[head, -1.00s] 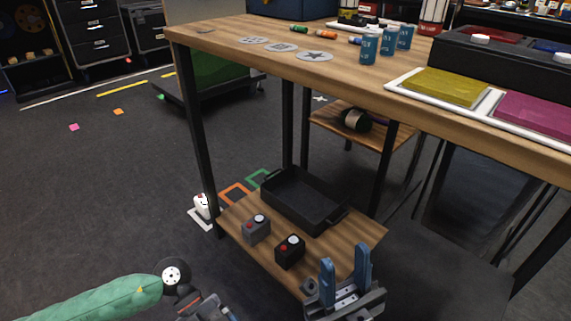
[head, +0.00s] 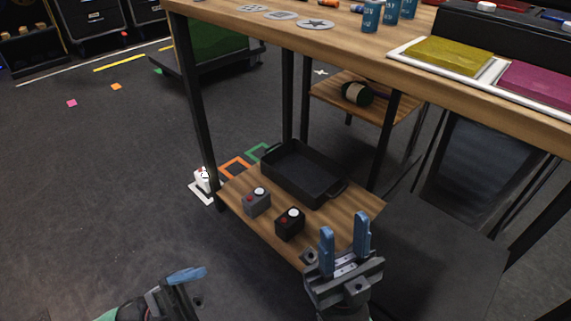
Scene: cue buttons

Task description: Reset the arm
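My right gripper (head: 344,224) is open, with its two blue fingers apart and pointing up in the picture. It is empty, in front of the right part of the low wooden shelf. My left gripper (head: 188,275) is at the bottom, left of the shelf. Its blue fingers overlap in this view, so its opening is unclear. A grey box with a white button (head: 257,202) and a black box with a white button (head: 290,223) stand on the shelf, left of the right gripper. Neither gripper touches them.
A black tray (head: 303,174) lies on the low shelf (head: 240,187). The tall wooden table (head: 400,65) above carries blue cups (head: 371,16) and yellow (head: 447,56) and magenta (head: 535,88) pads. A white box (head: 203,180) stands left of the shelf. The left floor is mostly clear.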

